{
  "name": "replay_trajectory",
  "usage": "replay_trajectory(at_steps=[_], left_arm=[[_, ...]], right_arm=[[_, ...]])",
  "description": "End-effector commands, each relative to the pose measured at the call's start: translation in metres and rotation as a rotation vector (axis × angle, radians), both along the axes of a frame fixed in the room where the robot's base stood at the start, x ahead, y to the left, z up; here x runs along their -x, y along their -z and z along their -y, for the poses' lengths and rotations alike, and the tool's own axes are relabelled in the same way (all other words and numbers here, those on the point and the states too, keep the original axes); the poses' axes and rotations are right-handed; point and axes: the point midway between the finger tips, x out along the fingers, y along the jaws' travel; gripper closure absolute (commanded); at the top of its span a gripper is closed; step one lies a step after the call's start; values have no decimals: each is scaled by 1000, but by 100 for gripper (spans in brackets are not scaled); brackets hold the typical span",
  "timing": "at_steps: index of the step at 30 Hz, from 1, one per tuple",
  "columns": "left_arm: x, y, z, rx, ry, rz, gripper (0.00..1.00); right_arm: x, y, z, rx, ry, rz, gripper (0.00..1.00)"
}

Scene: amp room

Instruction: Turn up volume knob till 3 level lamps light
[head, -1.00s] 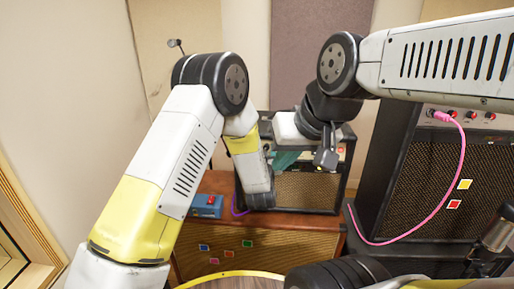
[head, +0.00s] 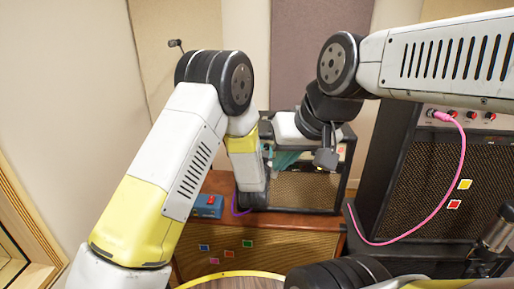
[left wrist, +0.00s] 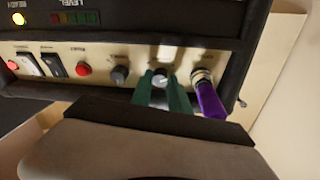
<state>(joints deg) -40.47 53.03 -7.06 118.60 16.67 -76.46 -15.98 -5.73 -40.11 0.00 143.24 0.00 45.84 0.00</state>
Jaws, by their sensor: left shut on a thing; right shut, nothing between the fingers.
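The amp's panel appears upside down in the left wrist view. My left gripper (left wrist: 163,90), with green fingers, is shut on the volume knob (left wrist: 160,80), whose silver cap shows between the fingertips. The row of level lamps (left wrist: 75,18) shows dim green and red segments; none looks clearly lit. In the head view, the small amp (head: 305,190) stands on a brown cabinet, its panel mostly hidden by my arms. The teal fingers (head: 284,159) show in front of it. My right gripper cannot be made out.
A purple plug (left wrist: 209,98) sits beside the held knob; another dark knob (left wrist: 120,75) is on its other side. A yellow lamp (left wrist: 18,18) glows. A blue pedal (head: 208,206) lies on the cabinet. A pink cable (head: 458,180) hangs before the large amp (head: 415,165).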

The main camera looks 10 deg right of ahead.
Motion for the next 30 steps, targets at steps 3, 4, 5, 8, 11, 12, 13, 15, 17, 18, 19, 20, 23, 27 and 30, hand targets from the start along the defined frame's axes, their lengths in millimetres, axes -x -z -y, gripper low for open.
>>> replay_trajectory(at_steps=[3, 4, 5, 8, 11, 12, 13, 15, 17, 18, 19, 20, 23, 27, 30], left_arm=[[0, 0, 0, -88, 19, 25, 100], [0, 0, 0, -110, 24, 32, 100], [0, 0, 0, -131, 29, 37, 100], [0, 0, 0, -196, 42, 56, 100], [0, 0, 0, -250, 55, 72, 100], [0, 0, -1, -270, 59, 77, 100], [0, 0, -1, -283, 62, 81, 100], [0, 0, -1, -310, 67, 88, 100], [0, 0, -1, -326, 70, 92, 100], [0, 0, -1, -337, 73, 95, 100], [0, 0, -1, -343, 75, 97, 100], [0, 0, -1, -348, 76, 99, 100], [0, 0, -1, -359, 79, 102, 100], [0, 0, -1, -364, 80, 104, 100], [0, 0, -1, -364, 80, 104, 100]], right_arm=[[0, 0, 0, 0, 0, 0, 100], [0, 0, 0, 0, 0, 0, 100], [0, 0, 0, 0, 0, 0, 100], [0, 0, 0, 0, 0, 0, 100], [0, 0, 0, 0, 0, 0, 100], [0, 0, 0, 0, 0, 0, 100], [0, 0, 0, 0, 0, 0, 100], [0, 0, 0, 0, 0, 0, 100], [0, 0, 0, 0, 0, 0, 100], [0, 0, 0, 0, 0, 0, 100], [0, 0, 0, 0, 0, 0, 100], [0, 0, 0, 0, 0, 0, 100], [0, 0, 0, 0, 0, 0, 100], [0, 0, 0, 0, 0, 0, 100], [0, 0, 0, 0, 0, 0, 100]])
